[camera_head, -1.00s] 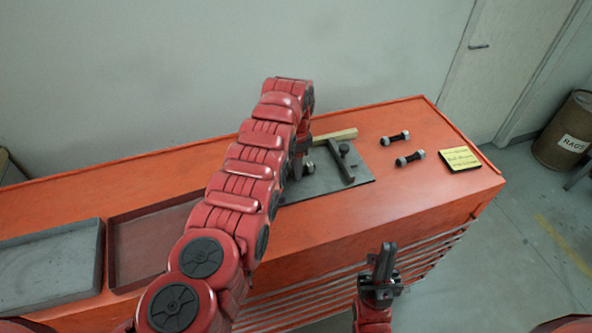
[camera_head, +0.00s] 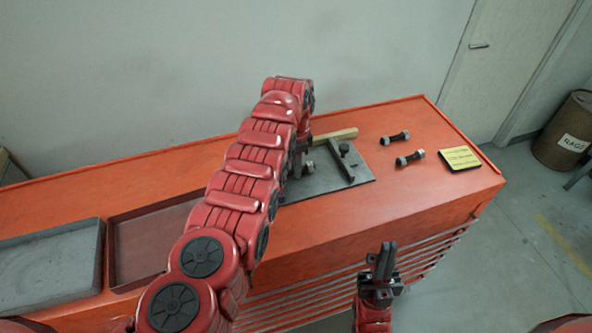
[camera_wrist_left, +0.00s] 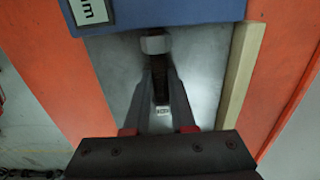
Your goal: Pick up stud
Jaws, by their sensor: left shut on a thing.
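A stud with a dark shank (camera_wrist_left: 160,78) and a pale nut (camera_wrist_left: 154,44) lies between the fingers of my left gripper (camera_wrist_left: 161,80) in the left wrist view. The gripper is shut on it, low over a grey plate (camera_wrist_left: 205,70). In the head view my red left arm hides most of this gripper; a pale nut end (camera_head: 309,167) shows beside it. Two more studs, a far one (camera_head: 395,138) and a near one (camera_head: 410,158), lie on the orange bench right of the plate. My right gripper (camera_head: 383,258) is in front of the bench, apart from everything; its finger gap is unclear.
A dark bar with a knob (camera_head: 343,158) and a wooden strip (camera_head: 335,136) lie on the plate. A blue labelled block (camera_wrist_left: 170,14) is just beyond the stud. A yellow note (camera_head: 461,159) is at the right. A grey tray (camera_head: 50,265) and a red-brown tray (camera_head: 150,240) stand left.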

